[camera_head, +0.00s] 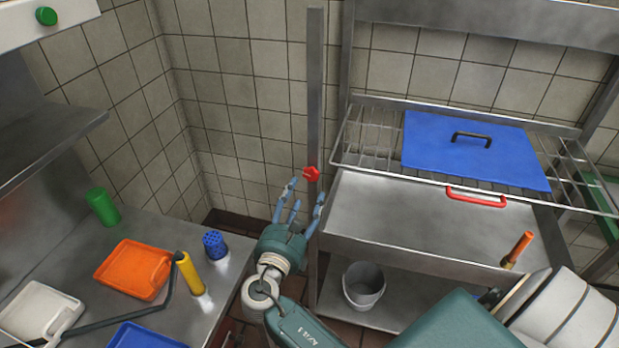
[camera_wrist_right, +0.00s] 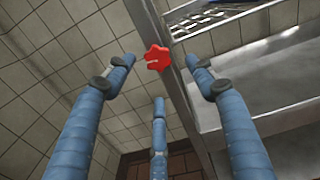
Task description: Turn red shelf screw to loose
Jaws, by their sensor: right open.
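The red shelf screw (camera_head: 311,174) is a small lobed knob on the upright metal post (camera_head: 314,85) beside the wire shelf. My right gripper (camera_head: 301,195) is open, with its blue fingers reaching up toward the screw from below. In the right wrist view the red screw (camera_wrist_right: 158,58) shows between the tips of the spread fingers (camera_wrist_right: 160,80), and no finger visibly closes on it. I cannot tell how tight the screw is. My left gripper is not in view.
The wire shelf (camera_head: 372,141) with a blue lid (camera_head: 430,155) juts out right of the post. Below it are a steel counter (camera_head: 400,205) and a grey bucket (camera_head: 363,283). At left, a steel table (camera_head: 75,255) holds an orange tray (camera_head: 132,268) and bottles.

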